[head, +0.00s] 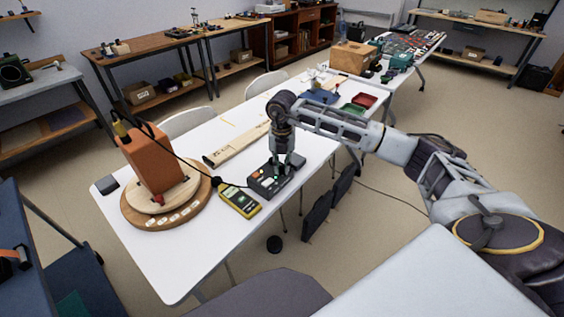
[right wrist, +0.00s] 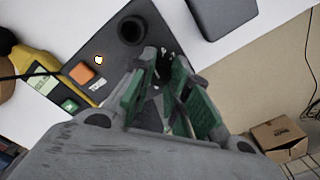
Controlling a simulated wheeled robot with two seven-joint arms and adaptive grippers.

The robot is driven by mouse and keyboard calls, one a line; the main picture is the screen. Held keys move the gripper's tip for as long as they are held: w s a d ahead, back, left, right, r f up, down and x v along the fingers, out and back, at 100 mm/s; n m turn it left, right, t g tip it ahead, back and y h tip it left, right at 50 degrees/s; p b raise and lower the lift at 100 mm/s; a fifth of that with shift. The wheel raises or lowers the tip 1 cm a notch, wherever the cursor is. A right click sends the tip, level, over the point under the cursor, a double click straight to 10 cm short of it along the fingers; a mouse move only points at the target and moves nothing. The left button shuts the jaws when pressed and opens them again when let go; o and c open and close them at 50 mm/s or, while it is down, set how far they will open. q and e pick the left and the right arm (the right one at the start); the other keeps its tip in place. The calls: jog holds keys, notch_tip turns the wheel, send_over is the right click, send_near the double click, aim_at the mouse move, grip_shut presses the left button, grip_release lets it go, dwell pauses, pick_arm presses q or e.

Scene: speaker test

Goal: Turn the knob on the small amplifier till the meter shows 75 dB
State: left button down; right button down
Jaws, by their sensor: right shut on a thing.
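My left gripper is out of view.
An orange speaker (head: 152,158) stands on a round wooden base (head: 138,212) at left, with a black cable running to the right. A wooden plank (head: 235,145) lies behind the amplifier. Red (head: 364,101) and green (head: 353,109) trays sit farther back.

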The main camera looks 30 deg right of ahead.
aim_at(282, 166)
jog(key=m+p, duration=0.1)
jog(key=m, duration=0.3)
jog(key=shift+r+p, duration=0.15)
jog(key=shift+p, duration=0.15)
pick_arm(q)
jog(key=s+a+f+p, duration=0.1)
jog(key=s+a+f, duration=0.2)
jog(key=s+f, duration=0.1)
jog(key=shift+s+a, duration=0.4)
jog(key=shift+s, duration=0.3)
pick_arm(e)
jog(key=shift+m, duration=1.7)
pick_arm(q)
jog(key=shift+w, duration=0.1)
pick_arm(e)
jog(key=c, duration=1.6)
grip_release()
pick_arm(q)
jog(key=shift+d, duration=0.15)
pick_arm(e)
jog(key=shift+r, duration=5.9)
